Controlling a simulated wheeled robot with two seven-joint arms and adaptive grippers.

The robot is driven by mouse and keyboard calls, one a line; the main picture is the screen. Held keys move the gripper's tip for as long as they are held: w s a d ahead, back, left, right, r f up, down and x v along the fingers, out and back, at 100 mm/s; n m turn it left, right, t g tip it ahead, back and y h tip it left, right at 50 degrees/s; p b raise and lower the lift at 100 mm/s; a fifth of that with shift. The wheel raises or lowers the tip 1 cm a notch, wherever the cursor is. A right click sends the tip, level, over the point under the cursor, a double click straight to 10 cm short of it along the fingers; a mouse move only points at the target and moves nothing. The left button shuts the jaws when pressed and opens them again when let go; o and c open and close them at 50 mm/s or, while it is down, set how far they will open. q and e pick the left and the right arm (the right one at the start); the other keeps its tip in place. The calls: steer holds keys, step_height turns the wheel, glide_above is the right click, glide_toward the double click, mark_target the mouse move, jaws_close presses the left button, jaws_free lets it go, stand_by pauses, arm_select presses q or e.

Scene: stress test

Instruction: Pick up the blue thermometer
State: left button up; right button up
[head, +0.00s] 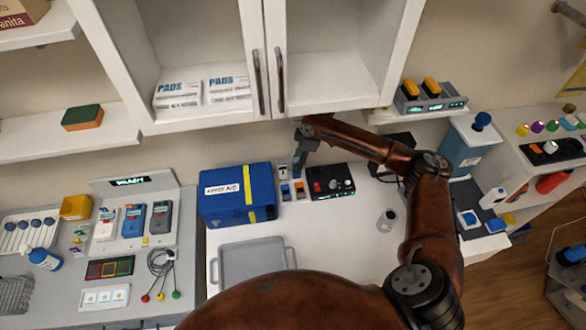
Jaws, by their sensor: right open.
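My right gripper (299,160) is open and points down beside the blue box, over some small devices on the white counter. Among them are a small blue-and-white one (285,191) and an orange-and-white one (299,189), just below the fingers. A blue handheld device (133,221) stands in a grey rack at the left, between a white one and a dark one. I cannot tell which blue device is the thermometer. No contact between the fingers and the small devices can be made out. My left gripper is out of view.
The blue first-aid box (225,197) stands left of the gripper and a black control box (330,182) stands right of it. A grey tray (252,263) lies in front. White cupboards (337,75) hang close above. A small grey cup (387,219) stands on the clear counter at right.

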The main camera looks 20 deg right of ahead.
steer(key=shift+p+x, duration=0.35)
steer(key=shift+x, duration=2.85)
steer(key=shift+a, duration=0.1)
steer(key=shift+c, duration=0.7)
steer(key=shift+r, duration=0.1)
jaws_close()
